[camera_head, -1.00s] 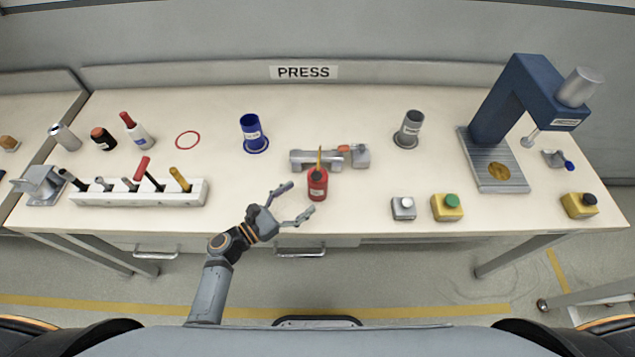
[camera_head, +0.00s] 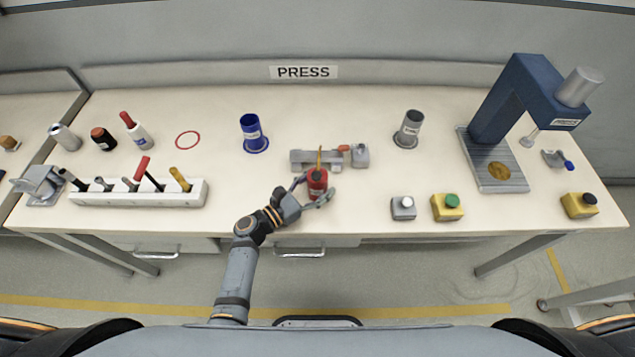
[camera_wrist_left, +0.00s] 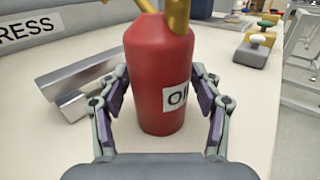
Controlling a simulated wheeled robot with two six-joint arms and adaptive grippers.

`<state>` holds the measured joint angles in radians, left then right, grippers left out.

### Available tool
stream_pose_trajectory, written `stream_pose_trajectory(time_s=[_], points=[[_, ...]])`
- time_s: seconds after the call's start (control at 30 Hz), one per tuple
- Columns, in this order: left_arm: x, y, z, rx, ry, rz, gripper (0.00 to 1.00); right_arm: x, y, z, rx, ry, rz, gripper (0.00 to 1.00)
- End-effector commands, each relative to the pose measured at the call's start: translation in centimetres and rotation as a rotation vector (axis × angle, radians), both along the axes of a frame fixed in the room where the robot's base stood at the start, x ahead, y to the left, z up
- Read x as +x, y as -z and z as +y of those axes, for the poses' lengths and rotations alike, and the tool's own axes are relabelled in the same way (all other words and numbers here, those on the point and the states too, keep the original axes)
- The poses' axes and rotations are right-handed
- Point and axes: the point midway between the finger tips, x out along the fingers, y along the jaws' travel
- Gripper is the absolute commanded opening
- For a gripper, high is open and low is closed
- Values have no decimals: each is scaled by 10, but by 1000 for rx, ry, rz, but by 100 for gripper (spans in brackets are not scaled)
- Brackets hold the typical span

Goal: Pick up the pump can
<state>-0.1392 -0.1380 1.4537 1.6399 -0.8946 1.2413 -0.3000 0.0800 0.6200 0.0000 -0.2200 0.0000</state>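The pump can is a red can with a brass spout and an "OIL" label. It stands upright on the bench in the head view (camera_head: 317,181) and fills the middle of the left wrist view (camera_wrist_left: 160,75). My left gripper (camera_head: 315,190) is open around it, one finger on each side. In the left wrist view the gripper's pads (camera_wrist_left: 160,92) stand close beside the can, with small gaps at its sides. The can's base rests on the bench. My right gripper is not in view.
A grey vise-like fixture (camera_head: 312,162) lies right behind the can. A blue cup (camera_head: 252,134) and grey cup (camera_head: 408,130) stand farther back. A white tool rack (camera_head: 135,195) is left. Button boxes (camera_head: 447,208) and the blue press (camera_head: 510,95) are right.

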Motion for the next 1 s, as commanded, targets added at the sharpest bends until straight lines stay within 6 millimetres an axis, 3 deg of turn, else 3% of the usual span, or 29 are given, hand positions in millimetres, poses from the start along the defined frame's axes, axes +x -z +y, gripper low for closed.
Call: stream_pose_trajectory(time_s=[0.03, 0.33, 0.63, 0.87, 1.0], points=[[0, 0, 0, 0, 0, 0, 53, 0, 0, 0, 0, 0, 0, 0], [0, 0, 0, 0, 0, 0, 13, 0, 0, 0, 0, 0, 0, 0], [0, -6, 0, -1, 0, -3, 13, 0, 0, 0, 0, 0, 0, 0], [0, -36, 0, 0, 0, -4, 13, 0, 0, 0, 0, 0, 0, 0], [-18, -34, 22, 5, 1, 2, 13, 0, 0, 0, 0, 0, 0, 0]])
